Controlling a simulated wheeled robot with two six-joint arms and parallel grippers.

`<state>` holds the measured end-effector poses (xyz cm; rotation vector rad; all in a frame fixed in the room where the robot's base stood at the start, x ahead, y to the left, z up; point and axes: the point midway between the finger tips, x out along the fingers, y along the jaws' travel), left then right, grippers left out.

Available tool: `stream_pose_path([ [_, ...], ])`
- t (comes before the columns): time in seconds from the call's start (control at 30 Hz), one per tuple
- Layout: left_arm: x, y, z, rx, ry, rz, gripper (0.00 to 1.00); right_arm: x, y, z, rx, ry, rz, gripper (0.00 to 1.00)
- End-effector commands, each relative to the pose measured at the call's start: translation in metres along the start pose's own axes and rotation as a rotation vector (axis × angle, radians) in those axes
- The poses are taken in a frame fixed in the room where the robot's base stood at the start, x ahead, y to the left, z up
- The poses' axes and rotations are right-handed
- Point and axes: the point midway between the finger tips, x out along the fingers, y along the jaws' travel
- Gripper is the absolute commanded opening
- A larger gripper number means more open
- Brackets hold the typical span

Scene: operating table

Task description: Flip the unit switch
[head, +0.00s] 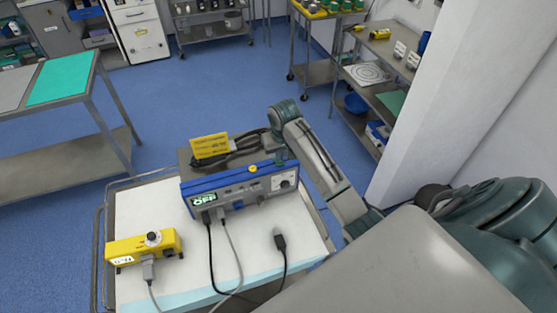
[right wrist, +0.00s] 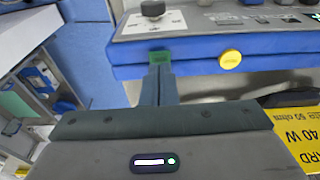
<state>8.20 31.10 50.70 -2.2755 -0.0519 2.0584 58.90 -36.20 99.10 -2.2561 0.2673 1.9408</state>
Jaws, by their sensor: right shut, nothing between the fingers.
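The unit (head: 238,188) is a grey box with a blue front frame, standing on the white-covered cart. A green display at its front left reads OFF. My right gripper (head: 280,160) is over the unit's right end. My left gripper is not in view.
A yellow box with a dial (head: 143,248) stands at the cart's left. Cables and a black plug (head: 281,242) lie in front. A shelf rack (head: 373,90) stands at back right.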

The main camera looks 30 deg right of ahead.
Motion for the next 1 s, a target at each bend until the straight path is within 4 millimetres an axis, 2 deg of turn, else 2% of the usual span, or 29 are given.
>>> stream_pose_path([
  [1.0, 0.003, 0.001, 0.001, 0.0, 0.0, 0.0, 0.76, 0.012, 0.0, 0.002, 0.0, 0.0, 0.0, 0.0],
])
